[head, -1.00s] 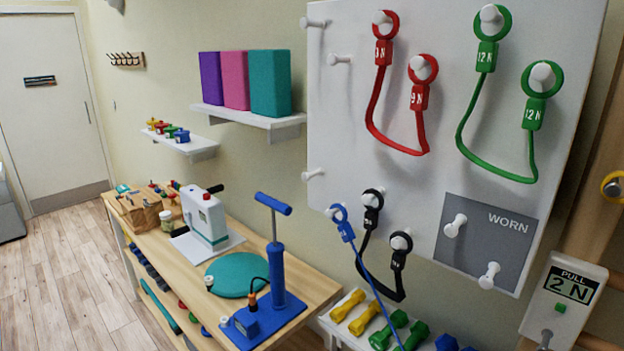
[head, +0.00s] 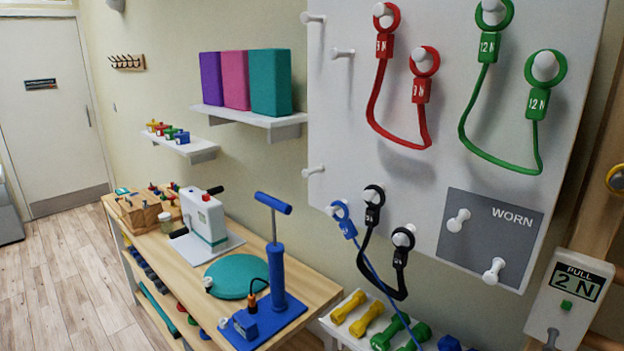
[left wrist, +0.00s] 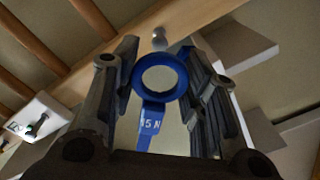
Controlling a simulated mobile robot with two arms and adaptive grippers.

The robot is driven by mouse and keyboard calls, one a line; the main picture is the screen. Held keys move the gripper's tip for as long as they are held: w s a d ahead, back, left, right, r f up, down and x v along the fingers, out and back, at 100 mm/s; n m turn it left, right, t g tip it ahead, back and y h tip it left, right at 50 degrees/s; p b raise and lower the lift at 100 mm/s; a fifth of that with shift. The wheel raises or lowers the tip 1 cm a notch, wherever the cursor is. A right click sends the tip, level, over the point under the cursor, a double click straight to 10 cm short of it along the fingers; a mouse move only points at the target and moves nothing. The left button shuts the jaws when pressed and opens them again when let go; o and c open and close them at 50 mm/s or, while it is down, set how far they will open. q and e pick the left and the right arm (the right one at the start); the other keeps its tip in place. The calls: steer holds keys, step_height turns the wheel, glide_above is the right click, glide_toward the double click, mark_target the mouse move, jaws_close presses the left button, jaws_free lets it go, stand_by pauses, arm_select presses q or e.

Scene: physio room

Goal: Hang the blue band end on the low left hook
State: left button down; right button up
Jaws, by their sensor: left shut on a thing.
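In the head view one end of the blue band (head: 366,258) hangs by its ring on a hook at the board's lower left edge. The band runs down and right, out of the picture. In the left wrist view the other blue band end (left wrist: 151,112), a ring with a tag marked 15 N, sits between the fingers of my left gripper (left wrist: 158,78), which is shut on it. An empty white hook (head: 314,171) sticks out at the board's left edge, above the hung blue ring. My left gripper is outside the head view. My right gripper is in neither view.
The white board (head: 440,150) also carries red (head: 376,105), green (head: 480,150) and black (head: 372,250) bands. A grey WORN panel (head: 510,240) has two empty hooks. Dumbbells (head: 368,318) lie on a low shelf below. A pull gauge (head: 568,300) stands at right.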

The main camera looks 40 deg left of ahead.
arm_select(q)
steer(key=shift+w+d+b, duration=0.15)
steer(key=shift+w+b, duration=0.9)
steer(key=shift+w, duration=1.5)
steer(key=shift+w+f, duration=0.1)
steer(key=shift+w, duration=0.25)
steer(key=shift+w+b, duration=0.3)
steer(key=shift+b, duration=0.05)
steer(key=shift+w+b, duration=1.05)
steer(key=shift+w, duration=0.7)
steer(key=shift+a+r+p, duration=0.3)
steer(key=shift+p, duration=0.25)
